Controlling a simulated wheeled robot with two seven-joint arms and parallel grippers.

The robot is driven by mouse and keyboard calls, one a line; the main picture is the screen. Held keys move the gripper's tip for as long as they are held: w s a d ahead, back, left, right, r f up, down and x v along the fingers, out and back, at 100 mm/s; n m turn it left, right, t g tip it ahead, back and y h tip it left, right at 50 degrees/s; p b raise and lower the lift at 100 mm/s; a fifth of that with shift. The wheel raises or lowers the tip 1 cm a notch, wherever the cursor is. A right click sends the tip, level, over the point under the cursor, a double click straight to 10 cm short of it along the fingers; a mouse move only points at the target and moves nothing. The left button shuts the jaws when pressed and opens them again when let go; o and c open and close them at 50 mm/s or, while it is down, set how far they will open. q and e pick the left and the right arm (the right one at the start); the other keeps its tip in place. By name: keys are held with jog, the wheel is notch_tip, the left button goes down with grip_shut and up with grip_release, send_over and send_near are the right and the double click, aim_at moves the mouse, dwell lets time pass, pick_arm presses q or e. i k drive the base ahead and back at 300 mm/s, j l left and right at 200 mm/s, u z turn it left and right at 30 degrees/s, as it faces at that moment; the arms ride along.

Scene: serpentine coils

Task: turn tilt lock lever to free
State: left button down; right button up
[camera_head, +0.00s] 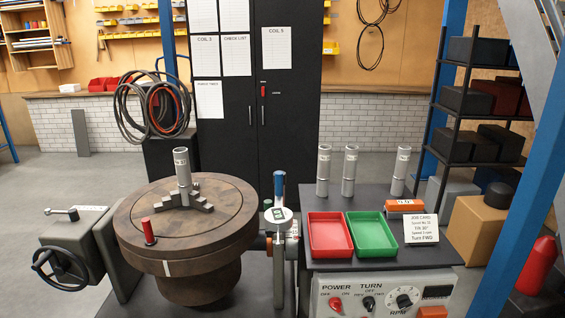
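An upright lever with a blue grip (279,188) stands between the round turntable (205,190) and the control bench. A round white plate with a dark marking (278,214) sits at its lower end; its lettering is too small to read. A short silver lever with a dark knob (62,212) lies roughly level on the grey box at the turntable's left. No label shows which of the two is the tilt lock lever. The turntable top looks about level. Neither of my grippers is in view.
A black handwheel (58,270) is on the left box. A red peg (148,230) and a stepped block with a metal tube (182,172) stand on the turntable. The bench holds a red tray (330,252), a green tray (388,250) and several tubes. A blue post (520,190) stands at right.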

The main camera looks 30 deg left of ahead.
aim_at(73, 213)
jog(key=u, duration=2.35)
jog(key=i+j+z, duration=0.7)
jog(key=i+j, duration=0.2)
jog(key=i+j+z, duration=0.35)
jog(key=j, duration=0.2)
